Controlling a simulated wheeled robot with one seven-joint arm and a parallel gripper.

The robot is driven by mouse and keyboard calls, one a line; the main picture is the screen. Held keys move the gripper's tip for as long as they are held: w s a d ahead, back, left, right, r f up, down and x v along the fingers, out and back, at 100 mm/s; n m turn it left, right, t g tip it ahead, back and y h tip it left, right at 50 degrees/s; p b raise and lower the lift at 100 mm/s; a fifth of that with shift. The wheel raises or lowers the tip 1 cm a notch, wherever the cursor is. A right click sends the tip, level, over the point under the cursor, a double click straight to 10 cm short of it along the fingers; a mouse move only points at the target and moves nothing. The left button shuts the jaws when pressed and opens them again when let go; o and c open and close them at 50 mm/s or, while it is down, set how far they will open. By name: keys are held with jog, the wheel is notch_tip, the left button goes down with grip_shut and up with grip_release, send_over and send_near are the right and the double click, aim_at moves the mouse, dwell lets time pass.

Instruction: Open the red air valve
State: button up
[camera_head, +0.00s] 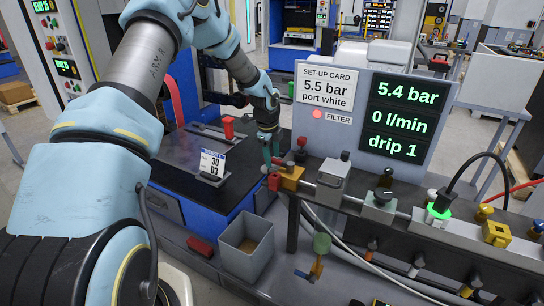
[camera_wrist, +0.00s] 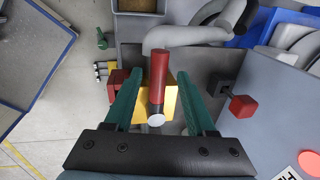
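The red air valve shows in the wrist view as a red cylindrical handle (camera_wrist: 158,78) with a pale round end, above a yellow body (camera_wrist: 171,104). In the head view the yellow body (camera_head: 291,178) sits at the left end of the dark rail. My gripper (camera_wrist: 160,88) has its two green fingers on either side of the handle, with a gap to it on both sides. It is open and empty. In the head view my gripper (camera_head: 270,160) is at the rail's left end, partly hiding the valve. I cannot tell whether a finger touches the yellow body.
The display (camera_head: 401,117) reads 5.4 bar, 0 l/min, drip 1. The set-up card (camera_head: 325,88) says 5.5 bar, port white. A grey regulator block (camera_head: 332,184), a black knob (camera_head: 383,192) and a green-lit fitting (camera_head: 439,212) follow along the rail. A grey bin (camera_head: 245,246) stands below.

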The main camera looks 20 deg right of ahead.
notch_tip(320, 180, up, 11)
jog(key=s+a+b, duration=0.1)
jog(key=b, duration=0.1)
jog(key=shift+s+a+f+b, duration=0.2)
jog(key=shift+a+b, duration=0.1)
jog(key=shift+b, duration=0.05)
dwell(0.4)
jog(key=s+a+n, duration=0.6)
jog(key=a+n, duration=0.3)
jog(key=a, duration=0.1)
jog(key=s+a+r+n+y, duration=0.1)
jog(key=s+a+n, duration=0.6)
jog(key=a, duration=0.3)
jog(key=s+a+r+n, duration=0.1)
jog(key=s+a+n, duration=0.6)
jog(key=a+n, duration=0.3)
jog(key=shift+s+a+n, duration=0.25)
jog(key=shift+a+n, duration=0.05)
jog(key=shift+a, duration=0.2)
jog(key=shift+r, duration=0.1)
